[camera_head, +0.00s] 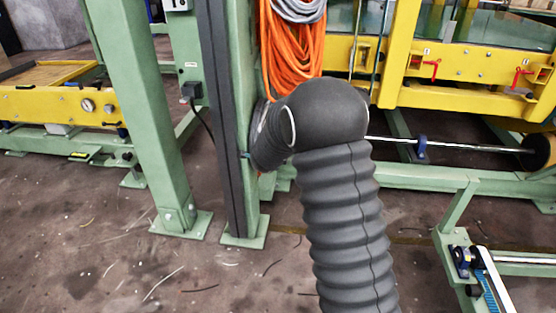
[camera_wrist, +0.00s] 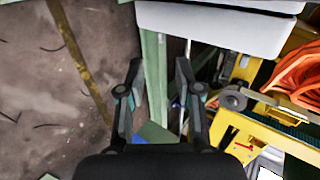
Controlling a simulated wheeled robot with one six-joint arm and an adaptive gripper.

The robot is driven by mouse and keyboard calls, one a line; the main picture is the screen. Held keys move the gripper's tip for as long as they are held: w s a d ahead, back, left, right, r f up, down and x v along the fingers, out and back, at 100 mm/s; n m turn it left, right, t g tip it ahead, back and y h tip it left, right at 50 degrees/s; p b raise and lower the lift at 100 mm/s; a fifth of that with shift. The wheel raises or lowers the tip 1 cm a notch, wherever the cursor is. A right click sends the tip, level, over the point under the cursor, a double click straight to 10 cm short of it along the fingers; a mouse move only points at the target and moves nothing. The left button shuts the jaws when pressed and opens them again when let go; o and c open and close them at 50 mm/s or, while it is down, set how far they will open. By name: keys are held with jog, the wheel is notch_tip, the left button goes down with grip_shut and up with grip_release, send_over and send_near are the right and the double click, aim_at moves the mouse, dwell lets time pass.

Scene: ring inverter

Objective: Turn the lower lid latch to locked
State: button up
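My gripper (camera_wrist: 159,72) shows in the wrist view, with its two dark fingers apart and no object held between them. A green post and floor show behind the gap. A pale grey box-like part (camera_wrist: 210,28) lies beyond the fingertips at the top of the wrist view, apart from them. I cannot make out a lower lid latch in either view. The head view does not show my fingers. Red handles, a left one (camera_head: 431,68) and a right one (camera_head: 520,79), sit on a yellow frame at the right of the head view; I cannot tell whether they are lid latches.
A green post (camera_head: 150,110) stands at the left of the head view. Orange cable (camera_head: 290,50) hangs at top centre; it also shows at right in the wrist view (camera_wrist: 300,72). A yellow machine frame (camera_head: 450,95) fills the right. Open floor (camera_head: 120,265) lies at lower left.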

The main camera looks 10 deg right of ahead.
jog(key=x, duration=0.8)
jog(key=shift+w, duration=0.15)
grip_shut()
